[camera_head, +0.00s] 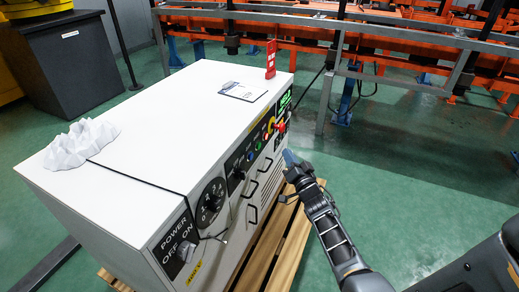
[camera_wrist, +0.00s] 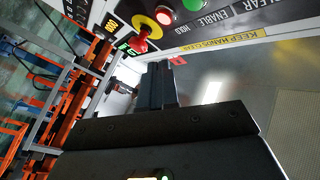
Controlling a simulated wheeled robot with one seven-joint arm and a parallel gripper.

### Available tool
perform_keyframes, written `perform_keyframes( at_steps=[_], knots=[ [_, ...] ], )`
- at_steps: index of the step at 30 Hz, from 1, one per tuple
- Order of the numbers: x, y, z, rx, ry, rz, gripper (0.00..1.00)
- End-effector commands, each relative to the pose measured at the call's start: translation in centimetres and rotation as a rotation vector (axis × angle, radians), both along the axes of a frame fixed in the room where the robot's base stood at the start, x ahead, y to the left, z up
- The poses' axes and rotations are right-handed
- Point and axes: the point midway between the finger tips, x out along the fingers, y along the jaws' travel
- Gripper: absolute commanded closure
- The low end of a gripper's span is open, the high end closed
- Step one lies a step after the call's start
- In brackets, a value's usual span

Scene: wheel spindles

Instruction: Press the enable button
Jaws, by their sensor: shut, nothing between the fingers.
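The green button (camera_wrist: 192,4) sits at the top edge of the wrist view, beside the ENABLE label (camera_wrist: 217,18). In the head view it is a small green spot (camera_head: 258,145) on the cabinet's control panel. A red button (camera_wrist: 165,14) beside the HOLD label is to its left. My gripper (camera_wrist: 158,72) is shut and empty, its fingers pointing toward the panel below the label row. In the head view my gripper (camera_head: 289,157) is just right of the panel, apart from the green button. Whether the fingertips touch the panel is unclear.
A red emergency stop (camera_wrist: 145,36) on a yellow base sticks out near the fingers. Several handles (camera_head: 252,189) project from the white cabinet (camera_head: 170,110) below the buttons. A wooden pallet (camera_head: 290,235) lies underneath. Green floor is open to the right; orange racks stand behind.

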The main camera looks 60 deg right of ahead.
Motion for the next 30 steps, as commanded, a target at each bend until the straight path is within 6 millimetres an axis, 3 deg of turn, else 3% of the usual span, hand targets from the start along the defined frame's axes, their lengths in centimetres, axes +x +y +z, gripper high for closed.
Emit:
perform_keyframes(
  at_steps=[9, 15, 30],
  knots=[
    [4.3, 0.4, -0.6, -0.001, -0.001, 0.004, 1.00],
    [6.0, 0.5, -0.4, 0.000, 0.000, 0.001, 1.00],
    [6.7, 0.6, 0.0, 0.000, 0.000, 0.001, 1.00]
  ],
)
